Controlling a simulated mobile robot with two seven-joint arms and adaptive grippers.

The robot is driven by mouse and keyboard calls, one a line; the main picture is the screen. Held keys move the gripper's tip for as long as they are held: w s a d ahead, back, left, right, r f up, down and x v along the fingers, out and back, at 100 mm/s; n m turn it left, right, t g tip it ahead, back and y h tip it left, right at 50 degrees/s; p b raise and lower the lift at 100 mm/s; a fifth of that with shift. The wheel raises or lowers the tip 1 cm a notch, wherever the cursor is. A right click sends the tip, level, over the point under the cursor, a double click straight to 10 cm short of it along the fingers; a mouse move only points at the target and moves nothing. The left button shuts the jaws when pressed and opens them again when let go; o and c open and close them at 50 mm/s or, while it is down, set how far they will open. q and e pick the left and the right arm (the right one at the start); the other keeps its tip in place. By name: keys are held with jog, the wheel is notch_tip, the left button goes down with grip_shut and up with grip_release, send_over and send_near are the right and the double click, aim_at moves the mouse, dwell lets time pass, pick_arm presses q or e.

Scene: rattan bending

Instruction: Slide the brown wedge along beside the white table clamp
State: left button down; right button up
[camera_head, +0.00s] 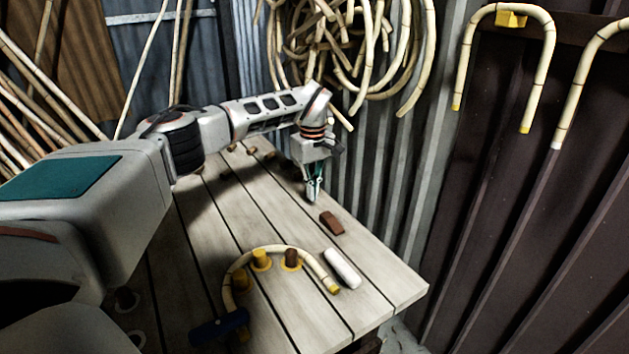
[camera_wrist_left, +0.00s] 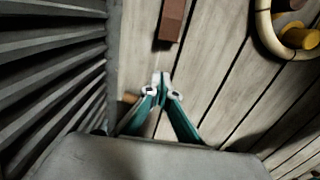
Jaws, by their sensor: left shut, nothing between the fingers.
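The brown wedge (camera_head: 331,222) lies on the wooden table near its back right edge. It also shows at the top of the left wrist view (camera_wrist_left: 171,20). The white table clamp (camera_head: 342,268) lies nearer the front, right of the bent rattan's end. My left gripper (camera_head: 312,198) is shut and empty, pointing down just behind the wedge and apart from it. Its closed fingertips (camera_wrist_left: 161,80) show below the wedge in the left wrist view, with a gap between. My right gripper is not in view.
A bent rattan cane (camera_head: 240,262) curves around several yellow and brown pegs (camera_head: 261,259). A dark blue piece (camera_head: 219,327) is at its left end. A corrugated wall stands close behind the table. Table boards (camera_head: 375,285) right of the white clamp are clear.

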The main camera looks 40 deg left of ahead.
aim_at(331, 218)
pick_arm(q)
notch_tip(331, 218, down, 4)
jog(key=shift+r, duration=0.1)
jog(key=d, duration=0.1)
jog(key=s+d, duration=0.1)
jog(key=d, duration=0.1)
jog(key=shift+s+r, duration=0.15)
jog(key=shift+r, duration=0.15)
jog(key=shift+s+d+f, duration=0.1)
jog(key=shift+d, duration=0.3)
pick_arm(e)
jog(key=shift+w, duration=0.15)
